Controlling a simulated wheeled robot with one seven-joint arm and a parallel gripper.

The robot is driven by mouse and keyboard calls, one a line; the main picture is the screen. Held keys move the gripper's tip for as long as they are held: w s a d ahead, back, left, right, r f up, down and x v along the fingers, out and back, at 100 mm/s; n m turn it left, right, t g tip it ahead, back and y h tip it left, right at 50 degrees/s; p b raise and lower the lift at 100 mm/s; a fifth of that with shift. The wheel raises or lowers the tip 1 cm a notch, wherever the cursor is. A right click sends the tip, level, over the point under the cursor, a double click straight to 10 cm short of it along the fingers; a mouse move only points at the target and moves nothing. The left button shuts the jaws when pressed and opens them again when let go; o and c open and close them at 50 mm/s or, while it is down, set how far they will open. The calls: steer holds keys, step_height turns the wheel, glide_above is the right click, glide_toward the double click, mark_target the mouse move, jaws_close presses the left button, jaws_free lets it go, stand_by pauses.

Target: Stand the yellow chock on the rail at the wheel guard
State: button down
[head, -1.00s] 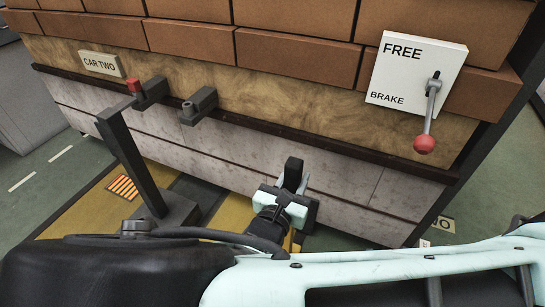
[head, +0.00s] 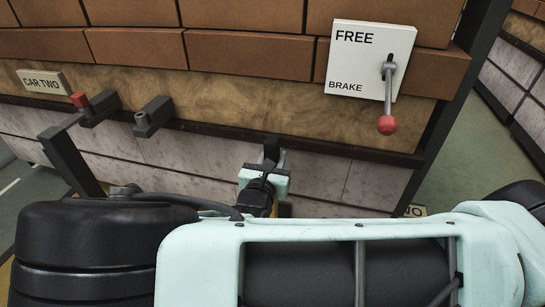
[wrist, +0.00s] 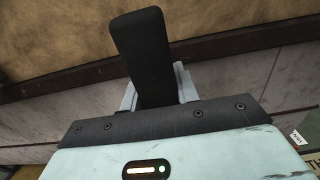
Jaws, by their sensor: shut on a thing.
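My gripper (head: 272,160) is low in front of the car side, below the dark ledge, in the head view. It also shows in the wrist view (wrist: 157,88), with its pale grey fingers closed on either side of a dark upright bar (wrist: 143,55). The top of this bar shows in the head view (head: 271,148). No yellow chock can be made out; I cannot tell whether the bar is part of it. I cannot make out the rail or the wheel guard; my arm covers much of the floor.
A white FREE/BRAKE board (head: 350,60) carries a lever with a red knob (head: 387,125), pointing down. A CAR TWO plate (head: 41,82), a red-tipped bracket (head: 100,107) and a dark bracket (head: 153,116) are on the left. The dark ledge (head: 340,149) runs along the car.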

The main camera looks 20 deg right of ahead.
steer(key=shift+f, duration=0.55)
steer(key=c, duration=1)
jaws_free()
steer(key=shift+f, duration=0.2)
steer(key=shift+c, duration=0.2)
